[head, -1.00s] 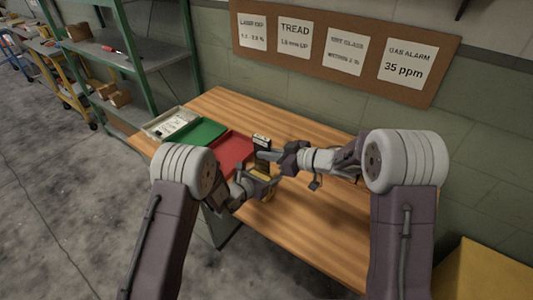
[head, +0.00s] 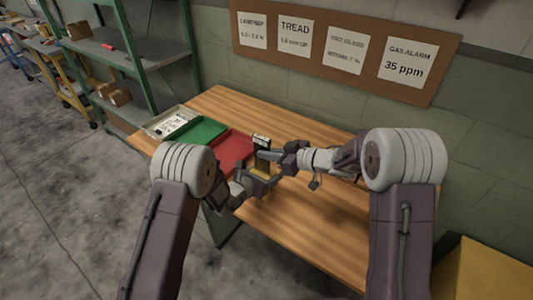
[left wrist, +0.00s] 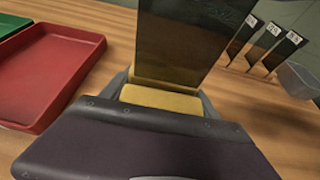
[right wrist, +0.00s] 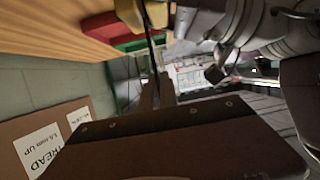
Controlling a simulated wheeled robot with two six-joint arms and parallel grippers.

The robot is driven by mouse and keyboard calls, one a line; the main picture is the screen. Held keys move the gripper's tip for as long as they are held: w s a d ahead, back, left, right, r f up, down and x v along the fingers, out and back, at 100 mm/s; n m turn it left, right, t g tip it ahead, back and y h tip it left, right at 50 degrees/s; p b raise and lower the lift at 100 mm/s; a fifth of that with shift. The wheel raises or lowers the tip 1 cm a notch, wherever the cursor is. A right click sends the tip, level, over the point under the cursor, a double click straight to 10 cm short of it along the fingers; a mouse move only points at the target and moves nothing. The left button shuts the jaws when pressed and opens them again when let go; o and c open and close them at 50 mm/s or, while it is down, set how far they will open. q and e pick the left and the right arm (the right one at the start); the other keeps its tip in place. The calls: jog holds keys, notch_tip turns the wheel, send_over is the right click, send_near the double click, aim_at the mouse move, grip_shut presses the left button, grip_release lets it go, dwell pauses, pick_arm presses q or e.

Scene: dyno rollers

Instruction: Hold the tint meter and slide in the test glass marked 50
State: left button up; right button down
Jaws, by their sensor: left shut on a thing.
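The yellow tint meter (head: 263,173) is in my left gripper (head: 258,183), over the table's near part; it also shows between the left fingers in the left wrist view (left wrist: 160,101). A dark test glass (head: 262,155) with a white label stands upright just above and behind the meter. In the left wrist view the glass (left wrist: 190,42) fills the top middle, its lower edge close to or at the meter; I cannot tell whether it is inside. My right gripper (head: 275,156) is shut on this glass from the right. The number on its label is too small to read.
Several other labelled dark glasses (left wrist: 240,38) stand behind on the wooden table (head: 310,225), beside a grey bin (left wrist: 298,80). A red tray (head: 233,150), a green tray (head: 200,132) and a pale tray (head: 170,122) lie at left. The table's right side is clear.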

aim_at(266, 139)
jog(key=shift+f, duration=0.55)
dwell(0.4)
jog(key=c, duration=1.5)
grip_release()
jog(key=shift+c, duration=0.2)
notch_tip(266, 139, up, 10)
pick_arm(q)
jog(key=o, duration=1.8)
